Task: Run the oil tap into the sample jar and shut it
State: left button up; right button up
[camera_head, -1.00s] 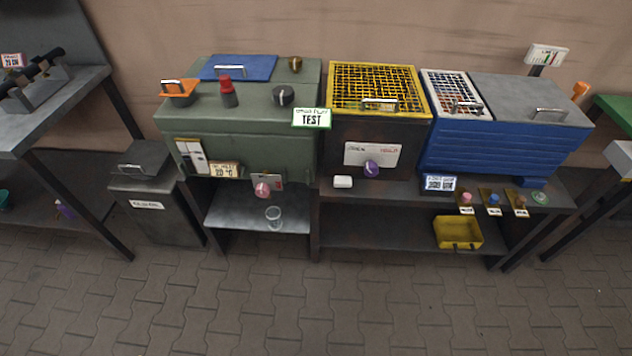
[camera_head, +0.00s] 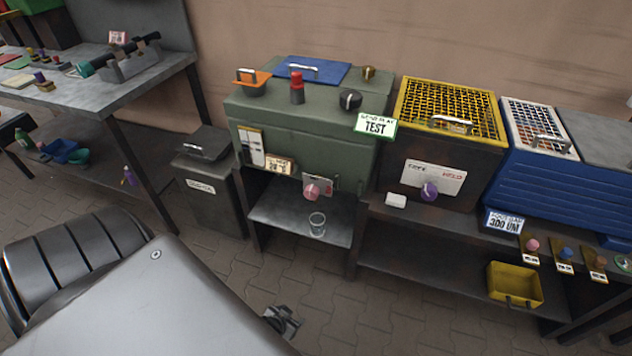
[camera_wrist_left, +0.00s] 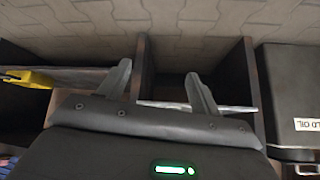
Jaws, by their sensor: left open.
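The oil tap has a round pink knob (camera_head: 312,191) on the front of the green machine (camera_head: 300,140), above a dark shelf. The sample jar (camera_head: 317,223), clear glass, stands upright on that shelf a little below and right of the knob. I cannot tell whether oil is in it. My left gripper (camera_head: 284,320) is low in front of the shelf, apart from the jar and tap. In the left wrist view the left gripper (camera_wrist_left: 165,85) has its two fingers apart with nothing between them. The right gripper is not in view.
A dark bin (camera_head: 212,190) stands left of the green machine. A yellow-grated box (camera_head: 450,160) with a purple knob is to the right, with a yellow tray (camera_head: 515,285) on the lower shelf. A workbench (camera_head: 120,90) stands at far left. The paved floor in front is open.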

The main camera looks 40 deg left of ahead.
pick_arm(q)
jog(key=w+a+r+n+t+y+b, duration=0.25)
jog(key=w+a+r+t+b, duration=0.2)
jog(key=w+r, duration=0.8)
jog(key=n+t+y+b, duration=0.2)
jog(key=n+t, duration=0.2)
jog(key=t, duration=0.1)
send_near(313, 188)
notch_tip(313, 188, down, 2)
jog(key=shift+m, duration=0.25)
jog(key=x, duration=0.7)
jog(key=b+x, duration=0.1)
jog(key=x, duration=0.2)
jog(key=shift+w+a, duration=0.15)
jog(key=shift+a, duration=0.25)
jog(key=shift+w+a, duration=0.15)
jog(key=shift+w, duration=0.35)
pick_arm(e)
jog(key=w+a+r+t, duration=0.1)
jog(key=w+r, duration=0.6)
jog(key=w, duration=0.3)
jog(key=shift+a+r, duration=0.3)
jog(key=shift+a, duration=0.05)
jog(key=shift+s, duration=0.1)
